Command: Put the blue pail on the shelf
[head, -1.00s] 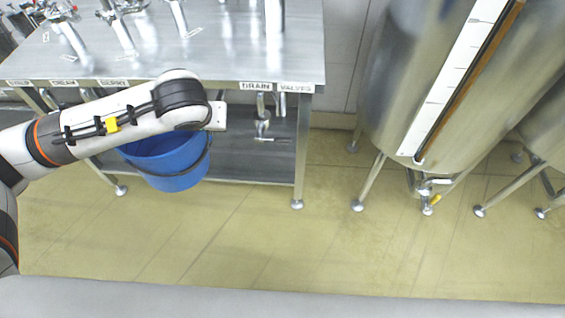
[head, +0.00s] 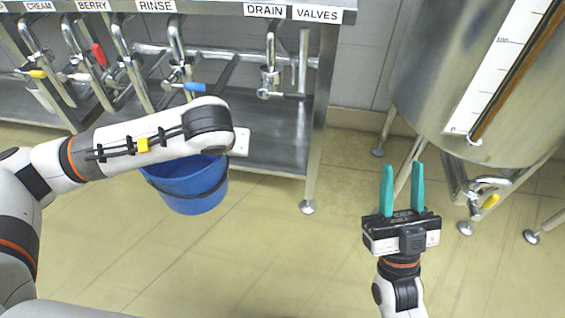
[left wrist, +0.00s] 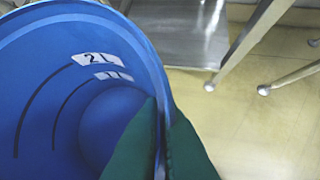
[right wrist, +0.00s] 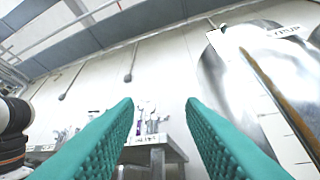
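The blue pail (head: 198,196) hangs upright in front of the steel bench, partly hidden behind my left arm. In the left wrist view the pail (left wrist: 60,110) fills the left side, with volume marks on its inner wall. My left gripper (left wrist: 163,135) is shut on the pail's rim, one green finger on each side of the wall; in the head view its fingers are hidden. The shelf (head: 275,150) is the grey lower deck under the bench, to the right of and behind the pail. My right gripper (head: 402,190) is open and empty, raised over the floor at right.
The bench top carries labels such as DRAIN (head: 265,10), with several taps below it. A bench leg (head: 316,150) stands at the shelf's right end. A large steel tank (head: 430,90) on legs stands at right. The floor (head: 270,250) in front is clear.

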